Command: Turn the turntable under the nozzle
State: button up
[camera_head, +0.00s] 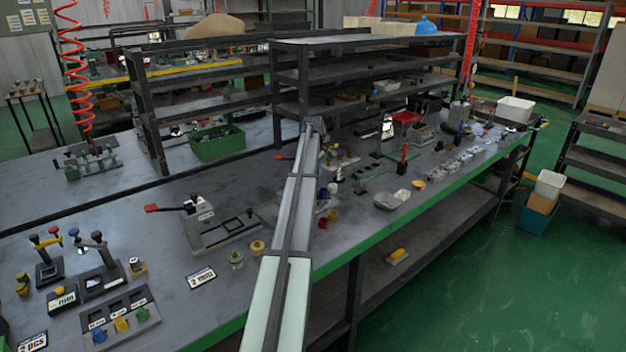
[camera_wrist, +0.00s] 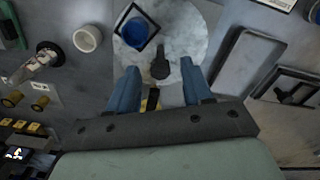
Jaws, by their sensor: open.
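In the wrist view the turntable (camera_wrist: 188,30) is a pale, mottled round disc. A dark peg or handle (camera_wrist: 160,64) stands on it near its lower edge. A dark square holder with a blue round piece (camera_wrist: 135,33) in it sits at the disc's upper left. My gripper (camera_wrist: 158,70) is open, with its two blue fingers to the left and right of the peg and visible gaps to it. I cannot make out the nozzle for certain. In the head view my own arm covers much of this area, and the fingers cannot be made out.
A white cup (camera_wrist: 87,38) stands left of the disc. Grey blocks with recesses (camera_wrist: 250,62) lie close on the right. In the head view a grey fixture with a red lever (camera_head: 205,222) stands left of my arm, and a shelf rack (camera_head: 340,75) rises behind.

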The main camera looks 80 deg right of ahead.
jog(key=shift+f, duration=0.55)
jog(key=shift+c, duration=0.2)
grip_shut()
